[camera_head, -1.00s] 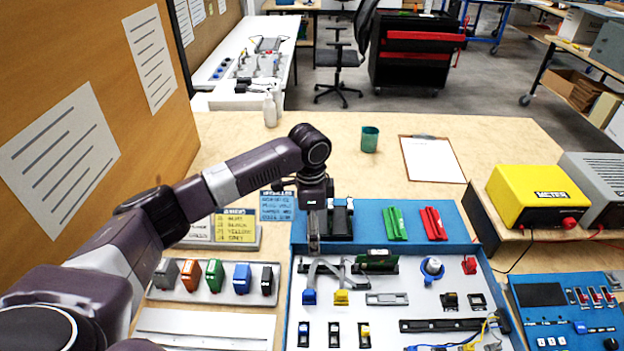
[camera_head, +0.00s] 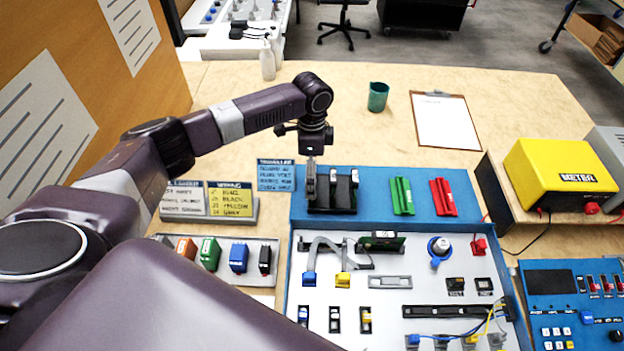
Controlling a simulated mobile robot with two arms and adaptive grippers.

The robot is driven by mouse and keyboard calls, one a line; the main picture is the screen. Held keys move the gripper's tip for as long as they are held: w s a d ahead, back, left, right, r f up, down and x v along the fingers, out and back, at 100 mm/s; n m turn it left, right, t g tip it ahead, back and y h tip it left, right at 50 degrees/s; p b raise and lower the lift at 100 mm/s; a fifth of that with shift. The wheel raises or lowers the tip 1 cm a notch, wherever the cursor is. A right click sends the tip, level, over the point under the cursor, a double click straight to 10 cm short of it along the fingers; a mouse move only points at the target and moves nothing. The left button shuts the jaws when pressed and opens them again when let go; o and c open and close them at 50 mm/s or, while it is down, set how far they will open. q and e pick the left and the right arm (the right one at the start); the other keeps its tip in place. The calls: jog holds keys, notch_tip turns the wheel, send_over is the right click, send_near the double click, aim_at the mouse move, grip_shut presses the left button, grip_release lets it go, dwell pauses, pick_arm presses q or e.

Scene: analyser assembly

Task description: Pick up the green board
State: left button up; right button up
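A green board (camera_head: 402,196) lies on the blue back strip (camera_head: 472,185) of the panel, beside a similar red board (camera_head: 443,197). A darker green board (camera_head: 383,241) stands in a black slot near the back of the white panel. My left gripper (camera_head: 311,192) points down at the left edge of a black holder (camera_head: 334,192), left of the green board and apart from it. Its fingers show edge-on, so I cannot tell their opening or whether they touch the holder. My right gripper is out of view.
Left of the panel are label stands (camera_head: 231,200) and a tray of coloured blocks (camera_head: 227,264). A yellow meter (camera_head: 560,172) stands on the right. A teal cup (camera_head: 378,97) and clipboard (camera_head: 444,119) are behind. The wood between cup and strip is clear.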

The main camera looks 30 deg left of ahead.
pick_arm(q)
jog(key=shift+f, duration=0.75)
jog(key=c, duration=1.3)
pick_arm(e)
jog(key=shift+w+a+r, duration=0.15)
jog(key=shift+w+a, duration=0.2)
pick_arm(q)
jog(key=shift+r, duration=0.15)
jog(key=shift+r, duration=0.55)
notch_tip(320, 180, up, 19)
jog(key=b, duration=0.2)
jog(key=shift+f+b, duration=0.1)
jog(key=shift+b, duration=0.3)
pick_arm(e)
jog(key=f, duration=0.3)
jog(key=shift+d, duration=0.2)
